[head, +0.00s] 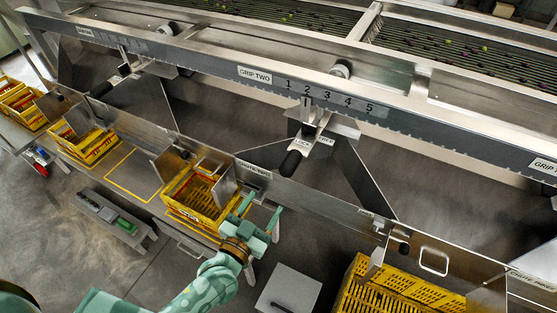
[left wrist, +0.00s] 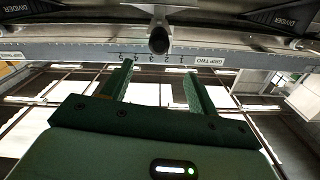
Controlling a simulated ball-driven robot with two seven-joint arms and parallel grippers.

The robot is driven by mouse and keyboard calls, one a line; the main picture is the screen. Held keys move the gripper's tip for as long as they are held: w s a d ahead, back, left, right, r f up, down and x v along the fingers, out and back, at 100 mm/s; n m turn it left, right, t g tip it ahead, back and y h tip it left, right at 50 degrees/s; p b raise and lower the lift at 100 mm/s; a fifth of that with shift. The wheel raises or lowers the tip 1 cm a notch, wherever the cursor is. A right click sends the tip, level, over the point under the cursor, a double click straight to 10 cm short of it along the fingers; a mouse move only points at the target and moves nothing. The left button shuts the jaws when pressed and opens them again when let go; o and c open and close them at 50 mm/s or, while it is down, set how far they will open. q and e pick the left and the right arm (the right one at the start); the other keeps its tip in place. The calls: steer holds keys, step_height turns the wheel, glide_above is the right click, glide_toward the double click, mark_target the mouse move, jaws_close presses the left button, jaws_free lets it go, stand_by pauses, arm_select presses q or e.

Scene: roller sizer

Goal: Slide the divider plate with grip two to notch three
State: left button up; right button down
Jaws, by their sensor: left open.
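The rail carries a GRIP TWO label (head: 255,75) and a scale numbered 1 to 5 (head: 330,96). A pale pointer (head: 307,101) stands just below the number 2. Below it hangs the grey divider plate (head: 351,165), with a lever ending in a black knob (head: 290,163). In the left wrist view a round black knob end (left wrist: 158,40) sits above and beyond the fingers, and the GRIP TWO label (left wrist: 210,61) is also legible. My left gripper (head: 263,205) is open and empty, below and left of the knob and apart from it. My right gripper is not in view.
A steel ledge with a chute label (head: 254,169) runs between my left gripper and the knob. Yellow crates (head: 195,203) stand below it at left, and another (head: 385,292) at lower right. A grey box (head: 288,290) stands on the floor. Open space surrounds the knob.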

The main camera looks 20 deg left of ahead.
mark_target(293, 164)
arm_select(q)
steer(key=w+d+b, duration=0.1)
steer(key=w, duration=0.4)
steer(key=w+d+b, duration=0.1)
steer(key=w, duration=0.3)
steer(key=w+d+b, duration=0.1)
steer(key=w, duration=0.4)
steer(key=shift+w+f+b, duration=0.2)
steer(key=shift+w+b, duration=0.1)
steer(key=shift+w, duration=0.05)
steer(key=shift+w+d+r, duration=0.15)
steer(key=shift+w, duration=0.5)
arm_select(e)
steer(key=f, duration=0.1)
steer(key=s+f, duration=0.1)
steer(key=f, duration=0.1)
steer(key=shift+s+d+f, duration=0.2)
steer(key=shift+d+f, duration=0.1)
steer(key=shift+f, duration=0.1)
